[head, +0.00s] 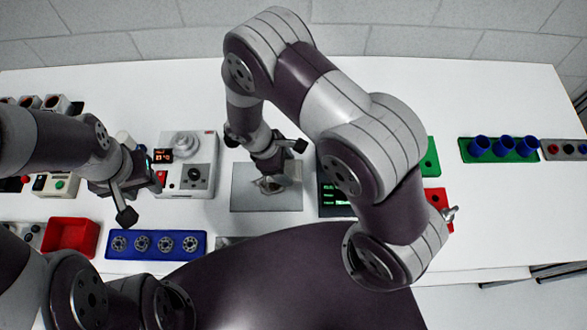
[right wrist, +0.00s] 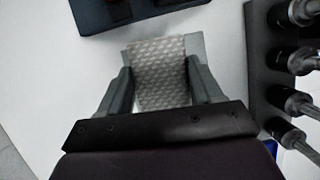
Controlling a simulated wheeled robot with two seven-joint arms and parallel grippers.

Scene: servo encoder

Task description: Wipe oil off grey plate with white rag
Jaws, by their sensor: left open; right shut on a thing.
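The grey plate (head: 245,203) lies flat on the white table near the middle of the head view. My right gripper (head: 270,182) is over the plate, shut on the pale patterned rag (right wrist: 160,72). In the right wrist view the rag spans between the two fingers, with a strip of grey surface, seemingly the plate, beside it. Whether the rag touches the plate is hard to tell. The rag (head: 271,187) is mostly hidden by the gripper in the head view. No oil can be made out. My left gripper (head: 139,197) is open and empty, left of the plate.
A grey device with a dial (head: 190,175) stands left of the plate, and a dark display panel (head: 330,195) is close on its right. A blue tray of round metal parts (head: 155,257) and a red bin (head: 70,238) are at front left. Green racks stand at right.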

